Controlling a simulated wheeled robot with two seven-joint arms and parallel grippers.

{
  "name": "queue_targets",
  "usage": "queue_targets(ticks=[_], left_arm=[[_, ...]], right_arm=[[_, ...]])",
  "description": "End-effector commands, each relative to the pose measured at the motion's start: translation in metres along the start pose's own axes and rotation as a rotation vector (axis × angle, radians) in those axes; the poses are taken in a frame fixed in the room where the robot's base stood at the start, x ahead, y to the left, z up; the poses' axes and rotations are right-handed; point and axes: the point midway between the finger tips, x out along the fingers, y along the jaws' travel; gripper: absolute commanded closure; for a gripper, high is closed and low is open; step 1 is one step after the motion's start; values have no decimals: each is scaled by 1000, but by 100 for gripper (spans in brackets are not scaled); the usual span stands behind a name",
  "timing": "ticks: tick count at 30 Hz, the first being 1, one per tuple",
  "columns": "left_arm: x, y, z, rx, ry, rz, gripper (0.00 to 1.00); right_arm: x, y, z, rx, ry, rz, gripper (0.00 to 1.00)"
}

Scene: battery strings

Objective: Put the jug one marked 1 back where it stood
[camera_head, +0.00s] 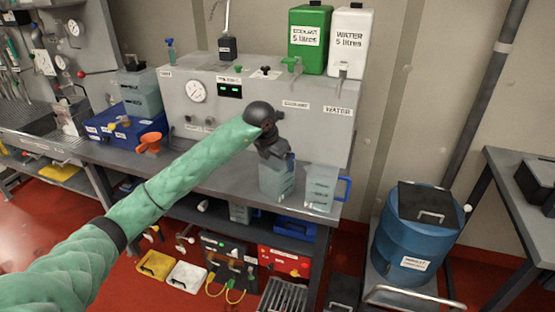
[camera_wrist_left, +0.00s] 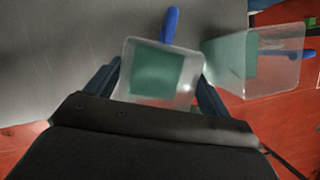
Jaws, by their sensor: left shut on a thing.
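My left gripper (camera_head: 278,158) reaches over the front of the grey bench and is shut on a clear jug (camera_head: 277,183). In the left wrist view the jug (camera_wrist_left: 150,72) sits between the two fingers (camera_wrist_left: 159,84), greenish inside, its blue handle (camera_wrist_left: 170,24) pointing away. I cannot tell whether its base touches the bench. A second clear jug (camera_head: 320,187) with a blue handle stands just to the right, near the bench's front right corner; it also shows in the left wrist view (camera_wrist_left: 285,72). No number is readable on either jug. My right gripper is out of view.
Behind the jugs stands a grey panel (camera_head: 240,125) with a gauge, carrying green coolant (camera_head: 309,45) and white water (camera_head: 349,45) tanks. An orange funnel (camera_head: 149,143) and blue box (camera_head: 115,128) are left. A blue drum (camera_head: 410,240) stands right of the bench.

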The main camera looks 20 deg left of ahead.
Motion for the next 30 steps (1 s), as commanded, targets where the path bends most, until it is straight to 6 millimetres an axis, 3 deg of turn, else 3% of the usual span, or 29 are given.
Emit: queue_targets(ticks=[11, 12, 14, 25, 30], left_arm=[[1, 0, 0, 0, -1, 0, 87], [2, 0, -1, 0, 0, 0, 11], [2, 0, -1, 0, 0, 0, 0], [0, 0, 0, 0, 0, 0, 0], [-5, 0, 0, 0, -1, 0, 0]], right_arm=[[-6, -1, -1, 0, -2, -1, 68], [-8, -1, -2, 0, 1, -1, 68], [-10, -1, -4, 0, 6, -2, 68], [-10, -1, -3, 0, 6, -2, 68], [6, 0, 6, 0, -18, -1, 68]])
